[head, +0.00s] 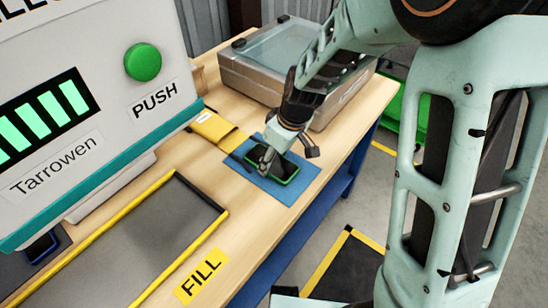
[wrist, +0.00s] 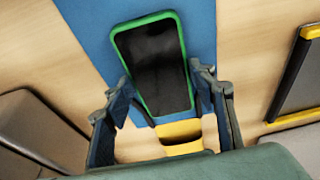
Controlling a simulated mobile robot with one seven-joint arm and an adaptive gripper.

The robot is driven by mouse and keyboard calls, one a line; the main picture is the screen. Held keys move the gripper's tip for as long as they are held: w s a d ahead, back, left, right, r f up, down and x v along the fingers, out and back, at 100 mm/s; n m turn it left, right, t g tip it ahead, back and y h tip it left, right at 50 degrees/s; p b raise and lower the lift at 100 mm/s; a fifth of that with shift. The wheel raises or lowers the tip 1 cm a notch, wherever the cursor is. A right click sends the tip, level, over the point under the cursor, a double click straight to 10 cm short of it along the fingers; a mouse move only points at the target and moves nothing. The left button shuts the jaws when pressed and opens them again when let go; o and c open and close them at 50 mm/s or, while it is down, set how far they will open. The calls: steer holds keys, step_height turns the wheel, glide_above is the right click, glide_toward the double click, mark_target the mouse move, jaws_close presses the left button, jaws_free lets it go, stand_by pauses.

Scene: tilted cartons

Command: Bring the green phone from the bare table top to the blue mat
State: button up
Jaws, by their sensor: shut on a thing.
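The green phone (head: 287,171), with a green rim and a dark face, is over the blue mat (head: 292,191) in the head view. It also shows in the wrist view (wrist: 152,55), with the blue mat (wrist: 201,28) behind it. My gripper (head: 267,158) is shut on the phone, with one finger along each side of it in the wrist view. The phone lies within the mat's outline in the head view. I cannot tell whether it touches the mat or is held slightly above it. My gripper hides part of the phone's near end.
A grey case with a clear lid (head: 275,52) stands behind the mat. A yellow item (head: 217,131) lies left of the mat. A large panel with a green button (head: 143,62) fills the left. A yellow-edged grey tray (head: 150,235) is in front. The table's right edge is close to the mat.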

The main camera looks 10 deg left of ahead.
steer(key=o, duration=1.4)
steer(key=shift+c, duration=1.4)
steer(key=shift+r, duration=0.1)
steer(key=shift+r+p, duration=2.3)
steer(key=shift+r, duration=1.15)
